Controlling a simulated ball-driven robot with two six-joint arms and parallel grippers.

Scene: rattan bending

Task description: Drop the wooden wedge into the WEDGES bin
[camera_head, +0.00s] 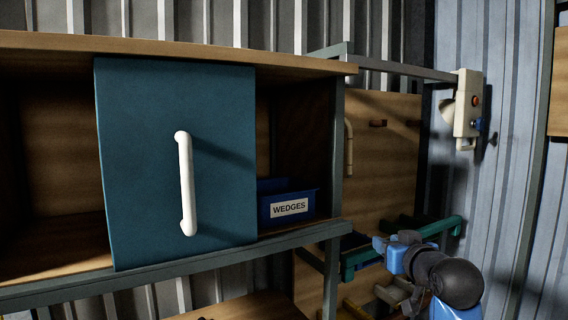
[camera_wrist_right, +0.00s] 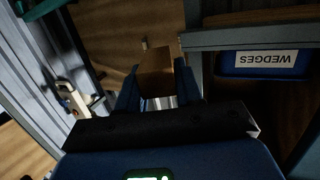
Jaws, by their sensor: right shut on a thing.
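The wooden wedge (camera_wrist_right: 156,72) is a brown block between the two blue fingers of my right gripper (camera_wrist_right: 157,88) in the right wrist view. The gripper is shut on it. The blue WEDGES bin (camera_head: 302,206) stands on the cabinet shelf in the head view, just right of the teal door. Its white label faces out, and the door hides its left part. The bin also shows upside down at the upper right of the wrist view (camera_wrist_right: 246,74), apart from the wedge. In the head view my right arm is at the lower right, outside the cabinet. My left gripper is out of view.
The teal door (camera_head: 140,165) with a white handle (camera_head: 186,185) covers the middle of the cabinet. A grey post (camera_head: 337,145) stands just right of the bin. A green rail (camera_head: 430,228) lies near my right arm. A pale wall device (camera_head: 466,110) hangs further right.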

